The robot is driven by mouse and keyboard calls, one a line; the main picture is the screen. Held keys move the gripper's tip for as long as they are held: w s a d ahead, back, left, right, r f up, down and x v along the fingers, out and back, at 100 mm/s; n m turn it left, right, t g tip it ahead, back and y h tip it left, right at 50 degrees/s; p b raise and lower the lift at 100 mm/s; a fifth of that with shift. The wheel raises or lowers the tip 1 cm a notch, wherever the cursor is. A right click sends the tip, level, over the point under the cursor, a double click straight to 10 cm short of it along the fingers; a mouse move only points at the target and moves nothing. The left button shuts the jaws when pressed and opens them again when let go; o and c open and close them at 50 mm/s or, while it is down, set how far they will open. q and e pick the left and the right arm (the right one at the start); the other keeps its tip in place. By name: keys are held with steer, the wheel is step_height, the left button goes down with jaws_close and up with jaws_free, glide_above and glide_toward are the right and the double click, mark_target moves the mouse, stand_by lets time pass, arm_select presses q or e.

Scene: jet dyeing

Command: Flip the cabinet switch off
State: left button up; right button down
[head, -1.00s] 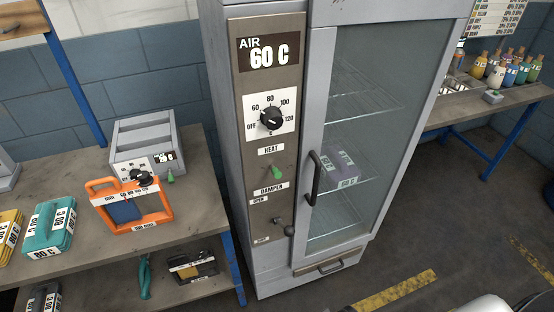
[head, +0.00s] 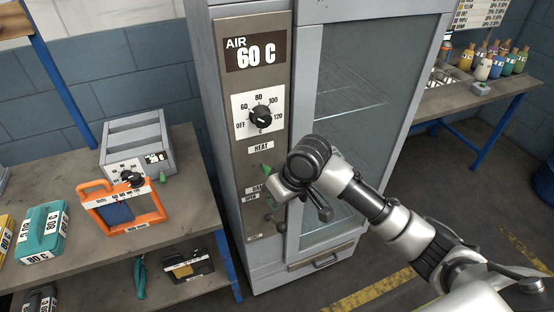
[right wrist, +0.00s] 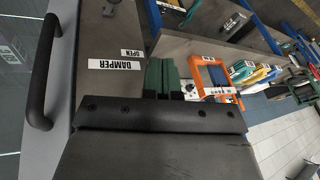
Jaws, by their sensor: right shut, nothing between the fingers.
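The cabinet (head: 225,110) is a tall grey oven with a glass door and a brown control panel. Its display (head: 257,53) reads AIR 60 C. The green switch (head: 267,169) sits below the HEAT label (head: 261,147), only partly visible beside my right gripper. My right gripper (head: 272,186) is shut and empty, in front of the panel just below the switch; contact cannot be told. In the right wrist view the shut fingers (right wrist: 163,78) show near the DAMPER label (right wrist: 115,64); the switch is not clearly seen. My left gripper is not in view.
The dial (head: 261,117) is above the switch and the damper lever (head: 279,225) below it. The black door handle (right wrist: 42,75) is close beside my right gripper. A workbench (head: 190,205) on the left holds a grey box (head: 137,140) and an orange frame (head: 158,215).

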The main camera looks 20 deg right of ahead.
mark_target(266, 169)
steer(key=w+d+r+m, duration=0.2)
steer(key=w+d+r, duration=0.5)
steer(key=r, duration=0.4)
steer(key=shift+w+r+m, duration=0.25)
steer(key=shift+w+m, duration=0.15)
steer(key=shift+w, duration=0.1)
steer(key=shift+f, duration=0.1)
steer(key=p+x, duration=0.2)
steer(key=x, duration=0.8)
